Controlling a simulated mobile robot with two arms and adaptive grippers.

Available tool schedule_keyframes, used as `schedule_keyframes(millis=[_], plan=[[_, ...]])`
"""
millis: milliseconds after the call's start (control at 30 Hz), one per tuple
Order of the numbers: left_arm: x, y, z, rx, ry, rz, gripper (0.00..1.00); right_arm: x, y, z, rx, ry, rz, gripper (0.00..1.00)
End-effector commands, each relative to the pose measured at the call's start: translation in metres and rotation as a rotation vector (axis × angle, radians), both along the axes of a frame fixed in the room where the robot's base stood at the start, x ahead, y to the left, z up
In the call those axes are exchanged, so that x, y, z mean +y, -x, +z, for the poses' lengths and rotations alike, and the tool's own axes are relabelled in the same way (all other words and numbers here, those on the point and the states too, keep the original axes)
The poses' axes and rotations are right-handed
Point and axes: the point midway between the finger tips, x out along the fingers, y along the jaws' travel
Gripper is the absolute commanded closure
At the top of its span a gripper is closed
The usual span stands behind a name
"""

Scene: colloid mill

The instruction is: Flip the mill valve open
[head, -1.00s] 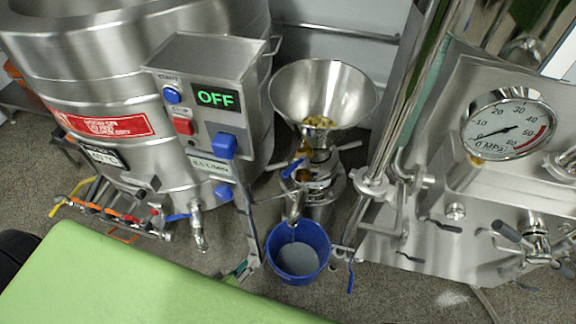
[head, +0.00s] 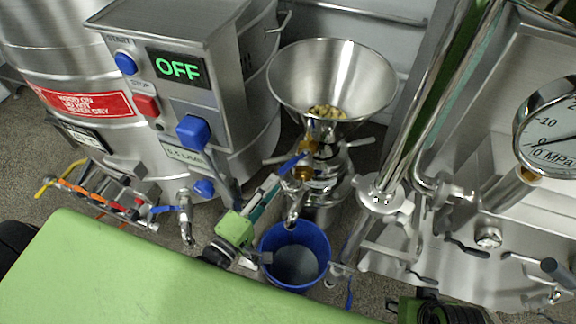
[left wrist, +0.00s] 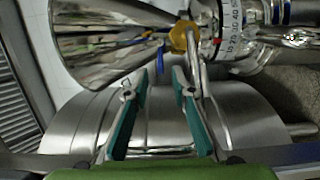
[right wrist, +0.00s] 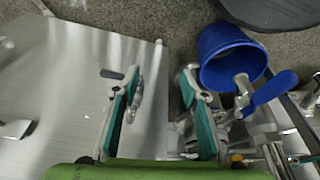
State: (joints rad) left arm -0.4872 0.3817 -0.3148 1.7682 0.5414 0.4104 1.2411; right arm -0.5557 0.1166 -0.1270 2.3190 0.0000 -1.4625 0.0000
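The mill's steel hopper (head: 335,75) holds pale nuts or beans. Below it is a brass-coloured fitting (head: 305,172) with a blue valve lever (head: 291,166) slanting down to the left. The left wrist view shows the brass fitting (left wrist: 183,37) with the blue lever (left wrist: 160,56) beside it. My left gripper (head: 271,188) is just left of and below the lever; its fingers (left wrist: 160,74) are open and empty, and the lever appears ahead of the gap. My right gripper (right wrist: 160,78) is open and empty. In the head view only its body shows, at the bottom right.
A blue bucket (head: 295,258) stands under the mill spout. A kettle control box with an OFF display (head: 180,66) is left of the mill. Steel pipes and a gauge panel (head: 548,140) crowd the right. Another blue lever (right wrist: 270,91) shows beside the bucket.

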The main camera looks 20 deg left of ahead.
Motion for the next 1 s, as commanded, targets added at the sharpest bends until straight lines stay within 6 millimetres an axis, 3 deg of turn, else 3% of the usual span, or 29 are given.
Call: schedule_keyframes(millis=[200,400,833,933,1000], plan=[[-0.012,-0.046,0.000,-0.003,0.001,0.002,0.76,-0.001,0.005,0.018,-0.011,0.000,-0.001,0.60],[-0.018,-0.072,-0.001,-0.001,-0.001,0.001,0.76,-0.002,0.009,0.031,-0.017,-0.001,-0.002,0.60],[-0.021,-0.081,-0.001,0.001,-0.002,0.000,0.76,-0.002,0.010,0.036,-0.018,0.000,-0.002,0.60],[-0.021,-0.080,-0.001,0.001,-0.002,0.000,1.00,-0.002,0.011,0.036,-0.018,0.000,-0.002,0.60],[-0.021,-0.080,-0.001,0.001,-0.002,0.000,1.00,-0.002,0.011,0.036,-0.018,0.000,-0.002,0.60]])
